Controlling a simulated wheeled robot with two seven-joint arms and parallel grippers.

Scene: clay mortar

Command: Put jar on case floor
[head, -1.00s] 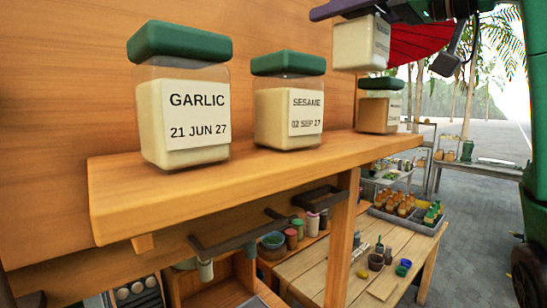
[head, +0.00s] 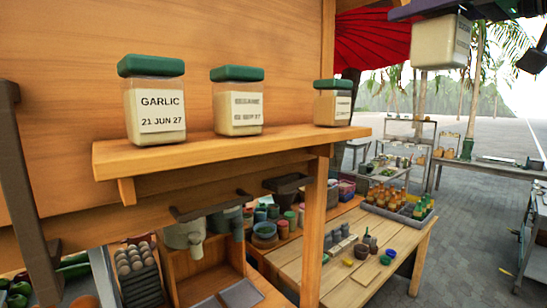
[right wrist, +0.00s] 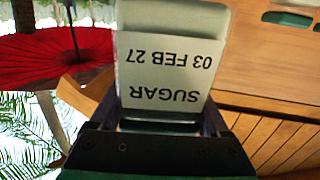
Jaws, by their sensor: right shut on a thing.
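A clear jar of pale contents (head: 440,42) hangs in my right gripper (head: 432,10) at the upper right of the head view. In the right wrist view the jar (right wrist: 170,60) appears upside down, its label reading SUGAR 03 FEB 27. My right gripper (right wrist: 160,128) is shut on its lidded end. The jar is in the air, clear of the shelf. My left gripper is not in view. An open wooden compartment (head: 208,270) lies below the shelf; I cannot tell whether it is the case.
A wooden shelf (head: 215,152) holds the garlic jar (head: 155,105), the sesame jar (head: 238,105) and another green-lidded jar (head: 333,105). A wooden table (head: 345,265) with small bowls and a bottle tray (head: 400,207) stands below right. Paved ground at the right is largely open.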

